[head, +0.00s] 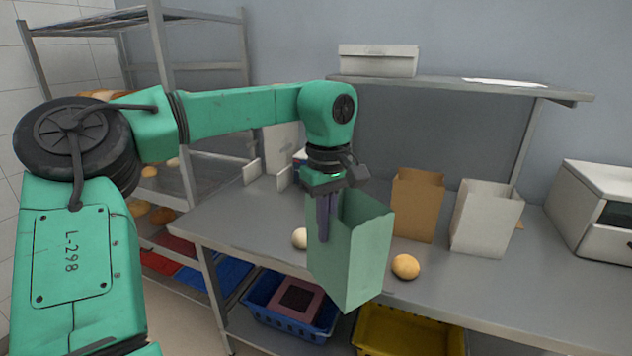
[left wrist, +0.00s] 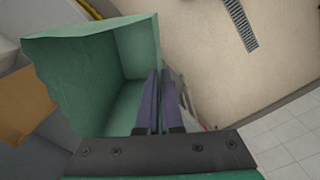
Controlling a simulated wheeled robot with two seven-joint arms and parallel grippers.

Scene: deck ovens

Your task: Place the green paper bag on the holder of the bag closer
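The green paper bag (head: 345,262) is upright and open at the top, held in the air in front of the table's front edge. My left gripper (head: 325,215) is shut on one side wall of it, fingers pointing down. In the left wrist view the bag (left wrist: 95,75) shows its empty inside, with its wall at the two close fingers (left wrist: 160,100). A pale upright device (head: 282,150), probably the bag closer, stands at the back left of the table, with white plates (head: 251,171) beside it. My arm and gripper hide part of it. My right gripper is out of view.
A brown bag (head: 417,205) and a white bag (head: 486,218) stand on the table (head: 480,285). A bread roll (head: 405,266) and a paler roll (head: 299,238) lie near the green bag. A white oven-like box (head: 595,210) stands right. Blue (head: 290,318) and yellow (head: 405,335) crates are below.

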